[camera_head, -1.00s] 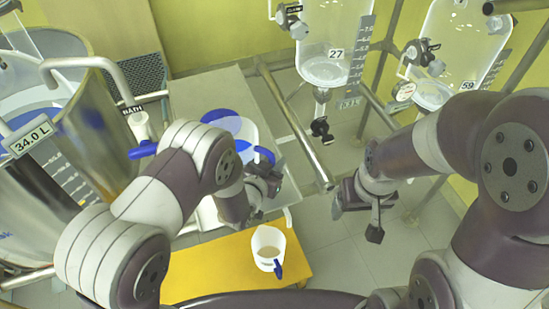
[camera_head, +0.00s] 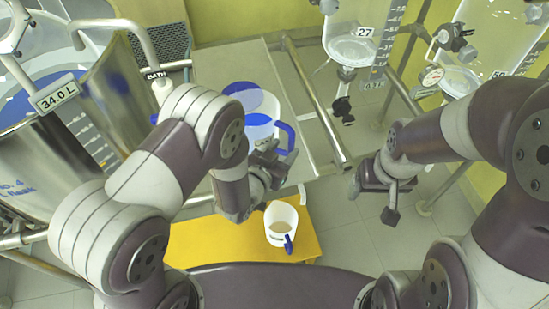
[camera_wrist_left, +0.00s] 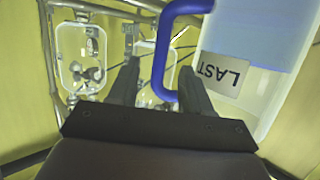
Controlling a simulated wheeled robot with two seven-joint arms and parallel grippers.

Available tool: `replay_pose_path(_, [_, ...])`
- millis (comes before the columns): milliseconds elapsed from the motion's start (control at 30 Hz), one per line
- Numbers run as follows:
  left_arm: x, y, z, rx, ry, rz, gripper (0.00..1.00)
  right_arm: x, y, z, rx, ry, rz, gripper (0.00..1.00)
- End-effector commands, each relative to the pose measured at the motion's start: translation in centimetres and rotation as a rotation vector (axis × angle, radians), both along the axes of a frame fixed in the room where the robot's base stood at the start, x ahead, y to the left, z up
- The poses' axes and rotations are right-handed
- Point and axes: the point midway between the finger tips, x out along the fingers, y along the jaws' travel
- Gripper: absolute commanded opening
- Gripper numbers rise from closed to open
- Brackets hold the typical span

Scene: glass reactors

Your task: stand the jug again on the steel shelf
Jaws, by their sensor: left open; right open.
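The jug (camera_head: 262,131) is translucent with blue in it and a blue handle (camera_head: 288,138). In the head view it shows at the steel shelf (camera_head: 255,62), partly hidden by my left arm; its base contact cannot be told. In the left wrist view the jug (camera_wrist_left: 272,85) appears upside down at the right, with a label reading LAST (camera_wrist_left: 222,72). Its blue handle (camera_wrist_left: 162,50) shows between the fingers of my left gripper (camera_wrist_left: 160,88), which is open. My left gripper also shows in the head view (camera_head: 268,162). My right gripper (camera_head: 375,195) is open and empty, right of the shelf.
A white jug with a blue handle (camera_head: 281,222) stands on a yellow stool (camera_head: 215,242) below. A steel bath vessel (camera_head: 105,85) marked 34.0 L stands left. Glass reactors (camera_head: 352,48) hang at the right behind steel rails (camera_head: 312,100). Floor is open at the lower right.

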Motion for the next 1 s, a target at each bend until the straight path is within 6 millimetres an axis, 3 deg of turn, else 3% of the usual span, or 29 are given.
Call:
replay_pose_path(133, [-2.8, 1.4, 1.0, 0.000, 0.000, 0.000, 0.49, 0.0, 0.0, -0.1, 0.000, 0.000, 0.000, 0.78])
replay_pose_path(333, [-4.4, 2.3, 1.5, 0.000, 0.000, 0.000, 0.49, 0.0, 0.0, -0.1, 0.000, 0.000, 0.000, 0.78])
replay_pose_path(467, [-4.4, 2.5, 1.6, 0.004, 0.007, 0.005, 0.49, 0.0, 0.0, -0.1, 0.000, 0.000, 0.000, 0.78])
replay_pose_path(567, [-3.0, 3.6, 1.7, 0.048, 0.093, 0.048, 0.49, 0.0, 0.0, 0.0, 0.000, 0.000, 0.000, 0.78])
replay_pose_path(700, [-2.0, 8.3, 2.5, 0.159, 0.384, 0.182, 0.49, 0.0, 0.0, 0.0, 0.000, 0.000, 0.000, 0.78])
replay_pose_path(767, [-3.2, 10.9, 3.3, 0.201, 0.544, 0.246, 0.49, 0.0, 0.0, -0.1, 0.000, 0.000, 0.000, 0.78])
replay_pose_path(833, [-5.7, 13.6, 4.5, 0.235, 0.726, 0.315, 0.49, 0.0, 0.0, -0.1, 0.000, 0.000, 0.000, 0.78])
replay_pose_path(1000, [-12.1, 17.1, 7.2, 0.263, 1.042, 0.408, 0.49, 0.0, 0.0, -0.1, 0.000, 0.000, 0.000, 0.78])
